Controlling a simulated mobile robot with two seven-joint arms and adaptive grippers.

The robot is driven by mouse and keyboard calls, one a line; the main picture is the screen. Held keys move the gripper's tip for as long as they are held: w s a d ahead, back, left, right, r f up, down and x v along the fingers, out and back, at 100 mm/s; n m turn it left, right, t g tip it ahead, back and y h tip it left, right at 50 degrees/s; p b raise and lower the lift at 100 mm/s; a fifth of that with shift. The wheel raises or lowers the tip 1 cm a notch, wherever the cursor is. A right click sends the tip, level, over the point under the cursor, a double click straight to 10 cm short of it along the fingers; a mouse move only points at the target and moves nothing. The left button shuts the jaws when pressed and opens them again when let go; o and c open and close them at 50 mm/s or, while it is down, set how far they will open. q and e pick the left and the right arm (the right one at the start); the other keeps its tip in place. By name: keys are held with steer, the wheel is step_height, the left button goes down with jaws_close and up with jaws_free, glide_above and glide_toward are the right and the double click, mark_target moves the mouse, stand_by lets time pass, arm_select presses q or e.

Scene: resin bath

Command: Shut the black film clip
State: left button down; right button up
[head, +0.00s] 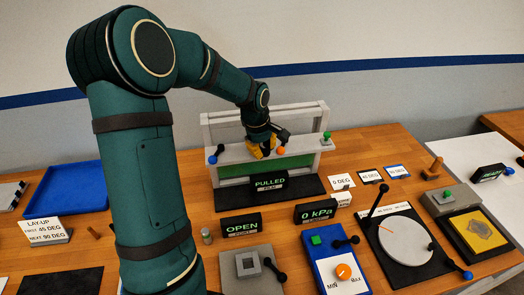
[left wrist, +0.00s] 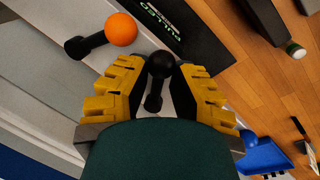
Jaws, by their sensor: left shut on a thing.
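The black film clip (left wrist: 160,66) shows in the left wrist view as a short dark lever with a round black knob. It is on the pale film frame (head: 232,154) at the back of the bench. My left gripper (head: 262,150) is over the front bar of that frame. In the left wrist view its yellow-padded fingers (left wrist: 160,76) are shut on the knob, one on each side. In the head view the gripper hides the clip. Whether the clip itself is open or shut cannot be told.
A lever with an orange ball (left wrist: 121,29) is close beside the black clip. A blue-ball lever (head: 213,158) and a green knob (head: 327,135) are on the same frame. A sign reading PULLED (head: 269,183) stands in front. A blue tray (head: 68,190) lies to the left.

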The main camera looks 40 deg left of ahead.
arm_select(q)
steer(key=shift+s+f, duration=0.1)
steer(key=shift+f, duration=0.05)
steer(key=c, duration=1)
jaws_free()
steer(key=r, duration=0.4)
steer(key=s+r, duration=0.1)
steer(key=r, duration=0.3)
steer(key=s+r, duration=0.1)
steer(key=r, duration=0.3)
steer(key=shift+a, duration=0.1)
steer(key=shift+f, duration=0.1)
